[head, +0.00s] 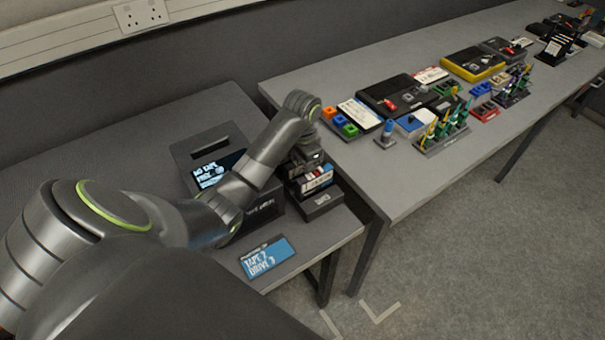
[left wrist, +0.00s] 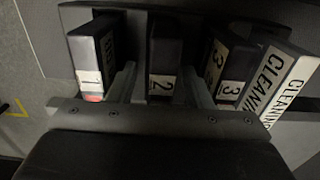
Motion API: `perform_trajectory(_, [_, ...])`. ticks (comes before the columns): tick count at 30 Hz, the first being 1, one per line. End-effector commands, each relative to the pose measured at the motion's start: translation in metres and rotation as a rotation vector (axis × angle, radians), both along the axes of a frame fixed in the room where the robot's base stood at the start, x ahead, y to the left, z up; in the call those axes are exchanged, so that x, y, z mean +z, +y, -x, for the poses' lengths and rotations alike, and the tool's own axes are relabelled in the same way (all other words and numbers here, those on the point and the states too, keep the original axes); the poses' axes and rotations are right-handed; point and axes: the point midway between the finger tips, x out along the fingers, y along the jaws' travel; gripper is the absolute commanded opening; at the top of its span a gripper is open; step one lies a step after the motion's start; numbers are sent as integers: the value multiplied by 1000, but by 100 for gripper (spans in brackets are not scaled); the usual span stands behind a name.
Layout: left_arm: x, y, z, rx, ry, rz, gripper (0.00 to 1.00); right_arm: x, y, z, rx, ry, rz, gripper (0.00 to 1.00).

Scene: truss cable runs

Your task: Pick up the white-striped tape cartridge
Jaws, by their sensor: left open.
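Several dark tape cartridges with white labels stand side by side in the left wrist view: cartridge 1 (left wrist: 92,62), cartridge 2 (left wrist: 163,70), cartridge 3 (left wrist: 232,72) and one lettered CLEANING (left wrist: 284,84). I cannot tell for sure which one is the white-striped one. In the head view, the cartridges (head: 318,180) stand in a small dark rack (head: 322,203), partly hidden by my gripper. My left gripper (head: 306,156) is over the rack. It is open (left wrist: 163,80), its grey fingers apart on either side of cartridge 2. My right gripper is not in view.
Left of the rack, a dark tape drive with a lit screen (head: 217,170) stands partly behind my arm. A blue label card (head: 266,257) lies at the near table edge. The neighbouring table (head: 395,185) carries cases, coloured blocks and a tool rack (head: 442,135). A wall stands behind.

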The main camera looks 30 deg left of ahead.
Motion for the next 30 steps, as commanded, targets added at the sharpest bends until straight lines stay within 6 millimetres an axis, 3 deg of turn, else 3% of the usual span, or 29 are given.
perform_trajectory(2, [0,0,0,0,0,0,45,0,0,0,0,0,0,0])
perform_trajectory(12, [0,0,0,0,0,0,1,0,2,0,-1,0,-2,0])
perform_trajectory(23, [3,0,0,0,-1,-1,0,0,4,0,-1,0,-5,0])
perform_trajectory(30, [28,0,-1,-1,-6,-1,0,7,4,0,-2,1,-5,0])
